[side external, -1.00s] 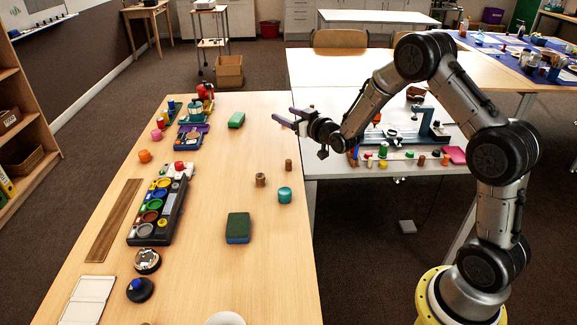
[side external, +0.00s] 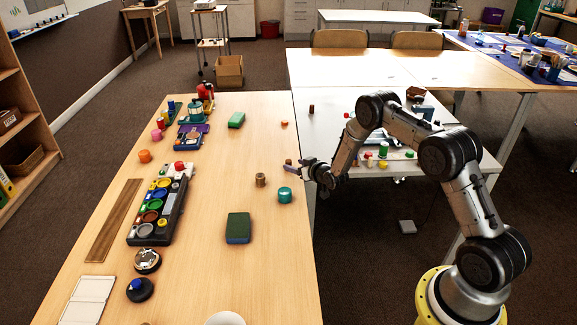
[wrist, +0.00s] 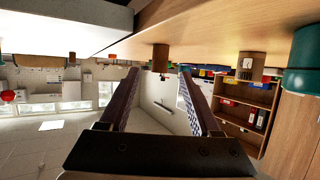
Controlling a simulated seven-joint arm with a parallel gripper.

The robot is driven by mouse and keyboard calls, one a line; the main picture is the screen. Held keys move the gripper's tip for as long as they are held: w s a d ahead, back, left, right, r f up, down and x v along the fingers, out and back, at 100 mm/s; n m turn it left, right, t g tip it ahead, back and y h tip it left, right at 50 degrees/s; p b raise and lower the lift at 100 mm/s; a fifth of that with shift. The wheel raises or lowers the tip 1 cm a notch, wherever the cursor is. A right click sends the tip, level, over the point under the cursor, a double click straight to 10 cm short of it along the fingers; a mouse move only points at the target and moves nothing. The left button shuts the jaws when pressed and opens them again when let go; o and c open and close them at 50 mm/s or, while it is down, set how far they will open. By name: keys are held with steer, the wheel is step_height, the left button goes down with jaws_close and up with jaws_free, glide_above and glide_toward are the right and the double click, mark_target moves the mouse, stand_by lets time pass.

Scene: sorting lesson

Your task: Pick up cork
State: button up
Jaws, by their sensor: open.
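A small brown cork (wrist: 160,57) stands at the right edge of the wooden table; the wrist view shows it upside down, hanging from the tabletop. In the side view it is mostly hidden by my gripper (side external: 297,166), with only a small brown part (side external: 289,162) showing. My gripper (wrist: 158,73) is open, with its two fingers low and level, pointing toward the cork. In the wrist view the cork lies between the fingertips, just past them; I cannot tell whether it is inside the jaws.
A green sponge (side external: 238,228) lies nearer the front. A white table (side external: 330,112) with small items adjoins on the right. The table's middle (side external: 215,190) is clear.

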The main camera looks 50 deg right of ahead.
mark_target(290, 163)
steer(key=shift+x, duration=2.8)
steer(key=shift+f, duration=0.15)
steer(key=shift+s, duration=0.1)
jaws_close()
